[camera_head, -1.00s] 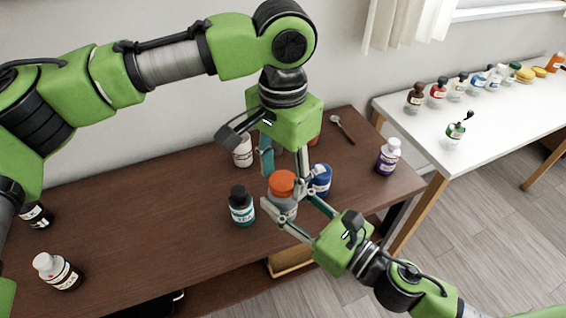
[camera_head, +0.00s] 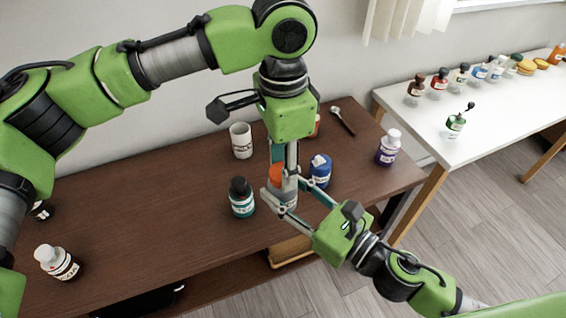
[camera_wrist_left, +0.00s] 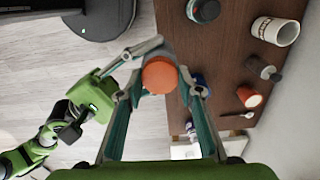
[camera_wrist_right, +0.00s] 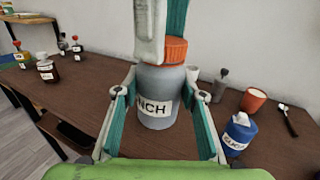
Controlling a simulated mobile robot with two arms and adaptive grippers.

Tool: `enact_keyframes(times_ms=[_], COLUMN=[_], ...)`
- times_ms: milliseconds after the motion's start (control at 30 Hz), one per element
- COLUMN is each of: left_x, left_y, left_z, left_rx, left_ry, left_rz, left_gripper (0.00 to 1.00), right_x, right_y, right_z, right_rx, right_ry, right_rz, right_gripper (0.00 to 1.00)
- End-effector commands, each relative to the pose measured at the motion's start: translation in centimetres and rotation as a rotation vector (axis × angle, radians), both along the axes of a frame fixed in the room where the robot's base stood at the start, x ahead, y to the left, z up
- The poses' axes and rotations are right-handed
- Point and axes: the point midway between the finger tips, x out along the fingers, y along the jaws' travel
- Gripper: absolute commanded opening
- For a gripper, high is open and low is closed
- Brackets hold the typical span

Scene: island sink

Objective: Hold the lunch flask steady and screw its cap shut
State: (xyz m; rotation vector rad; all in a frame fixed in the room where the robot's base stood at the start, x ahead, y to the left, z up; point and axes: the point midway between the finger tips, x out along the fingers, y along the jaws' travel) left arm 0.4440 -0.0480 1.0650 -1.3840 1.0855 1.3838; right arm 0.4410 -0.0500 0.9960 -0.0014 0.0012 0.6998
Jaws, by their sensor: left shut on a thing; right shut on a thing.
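The lunch flask has a grey body (camera_wrist_right: 160,88) with a white label, partly legible as "NCH", and an orange cap (camera_wrist_left: 160,76). It stands upright on the brown table. The cap sits on top of the body; in the right wrist view a left finger hides part of it. My left gripper (camera_head: 284,168) comes from above, shut on the cap with a finger on either side. My right gripper (camera_wrist_right: 160,95) comes from the front right, shut around the flask body below the cap. In the head view the grippers hide much of the flask (camera_head: 276,172).
A dark-capped teal-labelled bottle (camera_head: 241,198) stands close left of the flask and a blue bottle (camera_head: 319,171) close right. A white mug (camera_head: 241,140) and a purple bottle (camera_head: 388,148) stand farther off. The table's left middle is clear.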

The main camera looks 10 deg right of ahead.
Motion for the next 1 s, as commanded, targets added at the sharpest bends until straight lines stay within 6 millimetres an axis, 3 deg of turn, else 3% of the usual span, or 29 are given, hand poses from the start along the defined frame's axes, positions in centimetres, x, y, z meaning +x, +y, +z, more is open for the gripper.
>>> enact_keyframes(times_ms=[67, 100, 167, 567, 900, 1000], left_x=[0.0, 0.0, 0.0, 0.0, 0.0, 0.0], left_y=[0.0, 0.0, 0.0, 0.0, 0.0, 0.0], left_z=[0.0, 0.0, 0.0, 0.4, 4.3, 4.6], left_rx=[0.000, 0.000, 0.000, -0.001, -0.001, 0.000], left_ry=[-0.001, -0.001, -0.001, -0.001, -0.001, 0.000], left_rz=[0.004, 0.004, 0.005, 0.007, 0.007, 0.007], left_gripper=[0.08, 0.36, 0.50, 0.50, 0.50, 0.50], right_x=[0.0, 0.0, 0.0, 0.0, 0.0, 0.0], right_y=[0.0, 0.0, 0.0, 0.0, 0.0, 0.0], right_z=[0.1, 0.1, 0.1, 0.1, 0.1, 0.1], right_rx=[0.001, 0.001, 0.001, 0.000, 0.000, 0.001], right_ry=[-0.002, -0.002, -0.002, -0.001, -0.001, -0.001], right_rz=[0.001, 0.001, 0.001, 0.000, 0.000, 0.000], right_gripper=[0.00, 0.00, 0.00, 0.00, 0.00, 0.00])
